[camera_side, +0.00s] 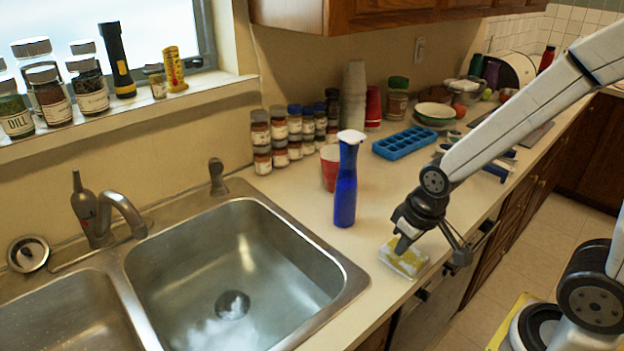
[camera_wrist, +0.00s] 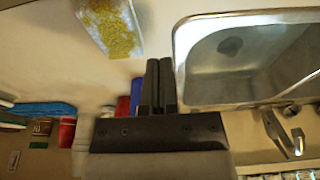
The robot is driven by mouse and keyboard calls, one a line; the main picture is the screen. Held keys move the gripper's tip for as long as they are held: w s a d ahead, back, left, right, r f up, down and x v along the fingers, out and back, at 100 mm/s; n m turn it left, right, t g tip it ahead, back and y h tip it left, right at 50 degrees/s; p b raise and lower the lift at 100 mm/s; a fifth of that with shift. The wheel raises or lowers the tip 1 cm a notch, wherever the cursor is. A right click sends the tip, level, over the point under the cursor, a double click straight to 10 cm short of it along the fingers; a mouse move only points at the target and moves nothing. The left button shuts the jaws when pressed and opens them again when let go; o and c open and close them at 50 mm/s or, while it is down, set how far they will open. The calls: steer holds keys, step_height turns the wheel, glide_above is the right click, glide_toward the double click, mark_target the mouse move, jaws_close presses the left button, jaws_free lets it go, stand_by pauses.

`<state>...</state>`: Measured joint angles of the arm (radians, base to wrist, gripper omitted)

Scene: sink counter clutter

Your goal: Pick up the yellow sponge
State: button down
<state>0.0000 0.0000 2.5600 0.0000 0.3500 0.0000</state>
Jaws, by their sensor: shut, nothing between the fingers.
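The yellow sponge (camera_side: 410,262) lies on the counter near its front edge, right of the sink, with a whitish border or dish around it; I cannot tell which. In the wrist view the sponge (camera_wrist: 110,26) is at the upper left, up and to the left of my fingertips. My gripper (camera_side: 402,247) points down over the sponge's back left part in the side view and hides some of it. In the wrist view my gripper (camera_wrist: 160,62) has its two fingers together with nothing between them. Whether the fingertips touch the sponge is unclear.
A blue spray bottle (camera_side: 346,185) stands just left of my gripper, with a red cup (camera_side: 329,168) behind it. The steel sink (camera_side: 333,292) is to the left. A blue ice tray (camera_side: 404,143) and spice jars (camera_side: 262,143) stand farther back.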

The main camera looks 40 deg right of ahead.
jaws_free()
stand_by(0.3)
steer(key=g, duration=0.3)
glide_above(403, 258)
steer(key=d, duration=0.2)
steer(key=shift+w+a+f, duration=0.15)
steer(key=shift+w+f, duration=0.25)
steer(key=shift+f, duration=1.4)
steer(key=shift+f, duration=0.15)
steer(key=shift+f, duration=2.45)
